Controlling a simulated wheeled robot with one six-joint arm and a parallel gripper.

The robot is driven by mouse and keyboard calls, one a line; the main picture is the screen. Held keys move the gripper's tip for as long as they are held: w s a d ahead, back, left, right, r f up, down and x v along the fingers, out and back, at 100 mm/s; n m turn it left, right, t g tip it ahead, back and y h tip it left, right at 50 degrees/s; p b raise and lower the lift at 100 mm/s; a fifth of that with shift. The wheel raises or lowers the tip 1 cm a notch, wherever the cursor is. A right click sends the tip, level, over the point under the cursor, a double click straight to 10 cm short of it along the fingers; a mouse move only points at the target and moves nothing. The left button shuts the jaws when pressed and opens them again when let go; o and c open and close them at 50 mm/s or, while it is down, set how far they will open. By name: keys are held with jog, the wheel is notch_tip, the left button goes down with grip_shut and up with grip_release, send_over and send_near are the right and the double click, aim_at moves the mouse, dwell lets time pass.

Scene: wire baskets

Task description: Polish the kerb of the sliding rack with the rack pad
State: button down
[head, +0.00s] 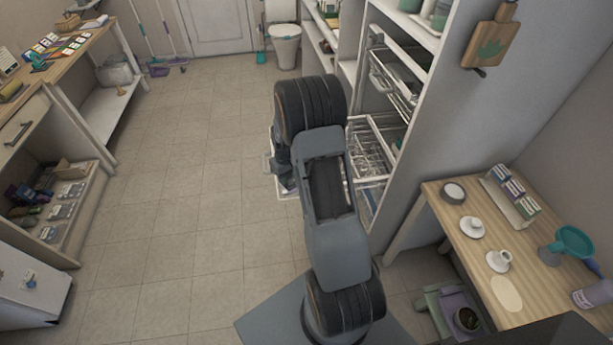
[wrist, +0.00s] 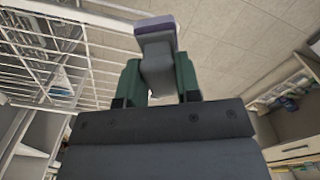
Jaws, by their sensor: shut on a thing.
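My gripper (wrist: 159,78) shows in the wrist view with its green fingers shut on the rack pad (wrist: 156,48), a grey block with a purple face at its far end. The white wire sliding rack (wrist: 85,14) fills the left of that view, its bar close to the pad; I cannot tell whether they touch. In the head view my arm hides most of the gripper and pad. A pulled-out white wire basket (head: 372,182) shows right of my arm, with more of a low rack at its left. The kerb cannot be made out clearly.
A tall shelf unit with an upper wire basket (head: 392,82) stands behind and right of my arm. A wooden table (head: 450,215) with cups is at the right. A workbench (head: 75,50) stands at the left. The tiled floor (head: 190,200) between is clear.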

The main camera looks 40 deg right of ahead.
jog(key=d+t+b, duration=0.1)
jog(key=d+b, duration=0.1)
jog(key=d, duration=0.6)
jog(key=shift+s+d+f+t, duration=0.3)
jog(key=shift+f+t, duration=0.05)
jog(key=shift+t, duration=0.05)
jog(key=shift+f+b, duration=0.1)
jog(key=shift+b, duration=0.2)
jog(key=shift+f+b, duration=2.2)
jog(key=shift+f, duration=0.4)
jog(key=shift+s, duration=0.1)
jog(key=shift+s+d+b, duration=0.35)
jog(key=shift+s+d, duration=0.3)
jog(key=shift+d, duration=0.65)
jog(key=shift+s+d+b, duration=0.3)
jog(key=shift+s+d, duration=0.3)
jog(key=shift+d, duration=0.75)
jog(key=shift+s+d+b, duration=0.35)
jog(key=shift+s+d, duration=0.3)
jog(key=shift+d, duration=0.65)
jog(key=shift+f+b, duration=0.75)
jog(key=shift+f, duration=0.1)
